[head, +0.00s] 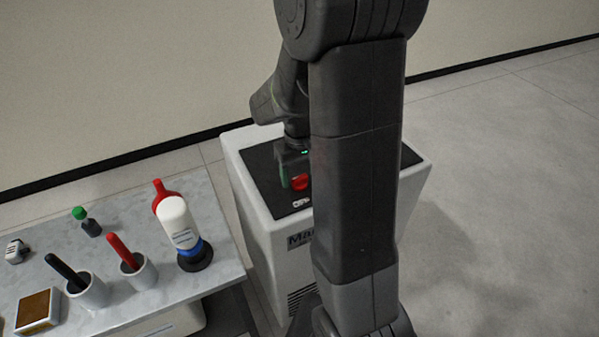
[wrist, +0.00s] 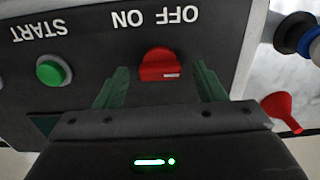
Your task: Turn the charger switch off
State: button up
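The charger (head: 262,222) is a pale box with a dark top panel (head: 255,163). Its red rotary switch (head: 300,182) sits on that panel. In the wrist view the switch (wrist: 160,64) lies below the upside-down labels OFF and ON, with a pale mark at its right end. My gripper (wrist: 158,85) is open, with one green finger on each side of the switch and a gap showing on both sides. Whether the fingertips reach down to the panel is unclear. In the head view my arm hides part of the panel and my gripper (head: 292,170) is partly seen.
A green START button (wrist: 54,71) is left of the switch in the wrist view. A grey table (head: 130,240) stands left of the charger, with a white bottle (head: 178,222), a red funnel (head: 162,193) and two cups with handles. Open floor lies to the right.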

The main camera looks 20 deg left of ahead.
aim_at(299, 177)
jog(key=shift+r, duration=0.1)
notch_tip(299, 177, up, 14)
jog(key=shift+f, duration=0.2)
dwell(0.6)
notch_tip(299, 177, down, 14)
jog(key=shift+r, duration=0.1)
dwell(0.4)
